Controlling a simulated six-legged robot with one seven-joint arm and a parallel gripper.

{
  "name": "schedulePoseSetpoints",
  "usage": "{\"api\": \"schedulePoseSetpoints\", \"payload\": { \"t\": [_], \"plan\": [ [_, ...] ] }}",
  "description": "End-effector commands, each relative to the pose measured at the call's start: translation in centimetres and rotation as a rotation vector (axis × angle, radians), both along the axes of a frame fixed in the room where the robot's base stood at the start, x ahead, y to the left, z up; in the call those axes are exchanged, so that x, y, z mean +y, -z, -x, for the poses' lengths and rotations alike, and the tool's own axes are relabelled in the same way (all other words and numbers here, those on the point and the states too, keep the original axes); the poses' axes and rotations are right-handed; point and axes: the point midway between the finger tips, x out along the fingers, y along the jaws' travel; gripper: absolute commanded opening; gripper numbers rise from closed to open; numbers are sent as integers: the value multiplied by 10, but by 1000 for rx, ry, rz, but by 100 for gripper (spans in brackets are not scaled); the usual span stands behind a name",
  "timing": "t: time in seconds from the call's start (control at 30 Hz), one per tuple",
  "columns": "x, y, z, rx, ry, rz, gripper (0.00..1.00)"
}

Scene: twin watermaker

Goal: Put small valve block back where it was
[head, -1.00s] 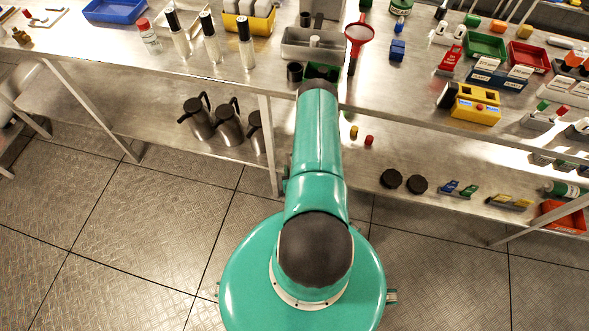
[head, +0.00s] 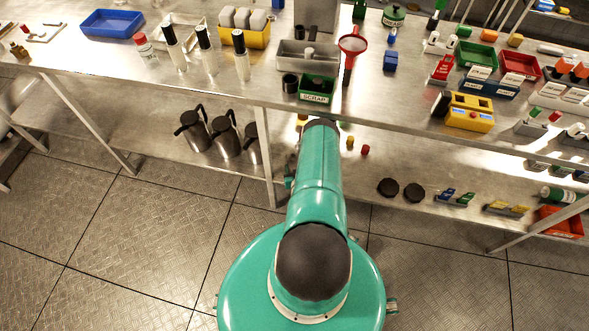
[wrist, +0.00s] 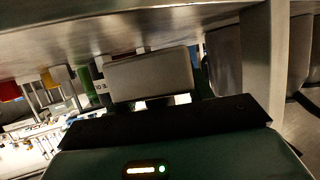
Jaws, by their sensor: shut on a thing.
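In the wrist view my gripper (wrist: 152,101) is shut on a grey block (wrist: 150,76) with a pale label at its left end. I take it to be the small valve block; its far side and the fingertips' grip on it are hidden. The block is below the underside of the bench top. In the head view my arm reaches to the front of the bench, and the gripper and block are hidden below its edge.
The bench top (wrist: 90,35) is close above the block. A bench leg (wrist: 264,65) stands to the right. Small red and yellow items (head: 358,146), black round knobs (head: 400,189) and several jugs (head: 222,135) stand on the lower shelf. A green SCRAP bin (head: 317,90) sits above.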

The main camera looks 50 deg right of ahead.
Motion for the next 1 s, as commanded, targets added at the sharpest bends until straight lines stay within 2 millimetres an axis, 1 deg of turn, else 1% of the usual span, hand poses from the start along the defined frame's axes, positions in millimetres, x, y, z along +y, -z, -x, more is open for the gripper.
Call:
{"api": "schedulePoseSetpoints", "payload": {
  "t": [0.1, 0.2, 0.57, 0.6, 0.67, 0.7, 1.0],
  "plan": [
    [0, 14, 0, -1, 1, 2, 0],
    [0, 19, 0, -2, 1, 2, 0],
    [0, 21, 0, -2, 0, 3, 0],
    [2, 23, 1, 2, 0, -2, 53],
    [1, 23, 1, 2, 0, -2, 64],
    [1, 23, 1, 2, 0, -2, 72],
    [1, 22, 1, 1, 0, -1, 72]
  ]
}}
